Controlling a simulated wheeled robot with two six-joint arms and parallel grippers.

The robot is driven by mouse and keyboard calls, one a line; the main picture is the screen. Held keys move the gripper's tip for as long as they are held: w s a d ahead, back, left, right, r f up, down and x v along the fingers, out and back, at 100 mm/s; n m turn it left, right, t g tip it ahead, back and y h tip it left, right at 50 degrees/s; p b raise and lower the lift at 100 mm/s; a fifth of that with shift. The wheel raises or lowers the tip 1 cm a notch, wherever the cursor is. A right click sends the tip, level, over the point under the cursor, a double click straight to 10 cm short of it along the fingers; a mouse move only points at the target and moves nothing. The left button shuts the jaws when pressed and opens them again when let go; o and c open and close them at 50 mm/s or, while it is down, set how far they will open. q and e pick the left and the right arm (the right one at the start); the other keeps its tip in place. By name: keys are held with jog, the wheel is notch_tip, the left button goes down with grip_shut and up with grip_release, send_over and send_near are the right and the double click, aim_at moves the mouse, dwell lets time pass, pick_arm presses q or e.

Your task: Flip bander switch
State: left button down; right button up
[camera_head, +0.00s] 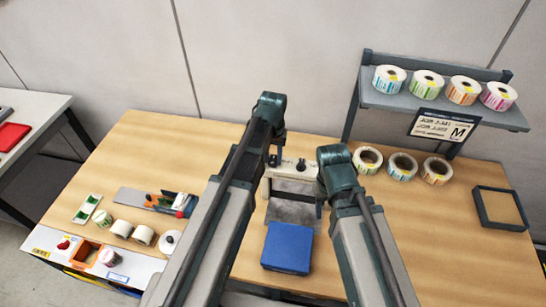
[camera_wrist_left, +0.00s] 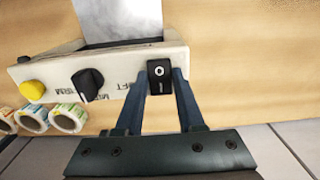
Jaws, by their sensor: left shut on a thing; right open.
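The bander is a beige machine (camera_head: 290,185) at the back middle of the table. In the head view my left gripper (camera_head: 274,160) is at the panel's left end and hides the switch. My right gripper (camera_head: 320,208) is open beside the bander's right side, mostly hidden by its own arm.
The panel also carries a black knob (camera_wrist_left: 88,83) and a yellow button (camera_wrist_left: 32,90). A blue box (camera_head: 287,248) lies in front of the bander. Label rolls (camera_head: 402,166) stand right of it, below a shelf (camera_head: 400,103) of rolls. An empty tray (camera_head: 481,208) lies far right.

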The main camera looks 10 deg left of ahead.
pick_arm(q)
jog(key=shift+w+g, duration=0.45)
jog(key=shift+g, duration=0.15)
jog(key=shift+w+f+g+b, duration=0.1)
jog(key=shift+g+b, duration=0.25)
jog(key=shift+g, duration=0.55)
jog(key=shift+s, duration=0.2)
jog(key=c, duration=0.5)
grip_release()
jog(key=shift+r, duration=0.25)
